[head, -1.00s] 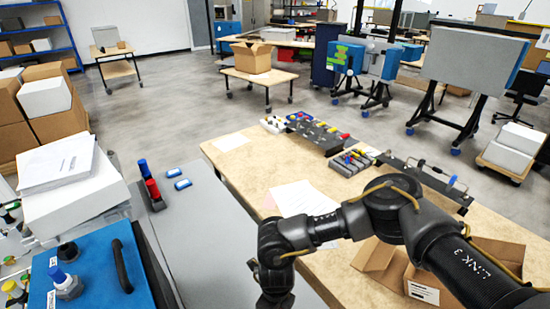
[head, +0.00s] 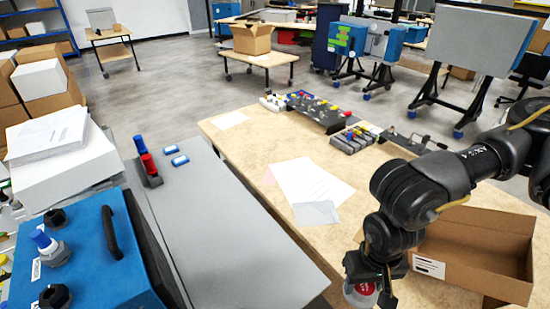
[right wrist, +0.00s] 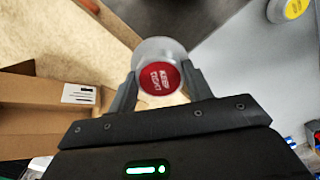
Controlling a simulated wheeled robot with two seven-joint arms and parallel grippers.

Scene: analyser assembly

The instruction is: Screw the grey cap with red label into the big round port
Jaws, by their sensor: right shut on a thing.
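The grey cap with the red label (head: 361,294) is between the fingers of my right gripper (head: 372,287), at the bottom of the head view. In the right wrist view, the fingers (right wrist: 161,88) are shut on the cap's sides and its round red label (right wrist: 159,78) faces the camera. The cap is held over the wooden table's edge area. The blue analyser box (head: 85,262) stands at the lower left, well apart from the gripper. Black round fittings (head: 55,218) show on its top; I cannot tell which is the big round port. My left gripper is not in view.
An open cardboard box (head: 475,250) sits right of my gripper on the wooden table (head: 255,150). The grey bench (head: 215,225) is largely clear. A red and blue part (head: 148,165) stands on it. A yellow-labelled cap (right wrist: 291,8) shows in the right wrist view.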

